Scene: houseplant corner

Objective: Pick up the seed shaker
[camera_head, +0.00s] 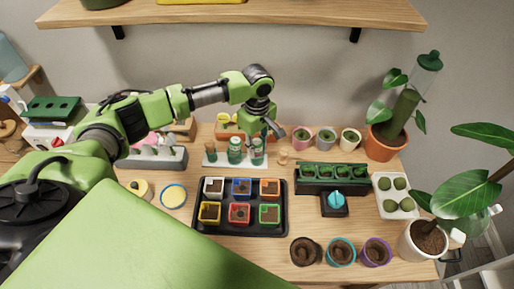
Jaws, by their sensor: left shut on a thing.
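A white rack (225,163) stands at the back middle of the wooden table. It holds small green-and-white shakers, one in the middle (235,150) and one at the right (257,151), and a brown-topped item (210,151) at the left. Which one is the seed shaker is hard to tell at this size. My left gripper (268,129) reaches down from above at the rack's right end. It is shut on what appears to be the right shaker, whose top is partly hidden by the fingers. The shaker still looks upright at the rack. My right gripper is not in view.
A black tray (283,225) of coloured square pots lies in front of the rack. A small wooden item (283,157) stands just right of the gripper. Small pots (326,138) line the back, and a green planter (331,180) is right. A shelf (235,14) hangs above.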

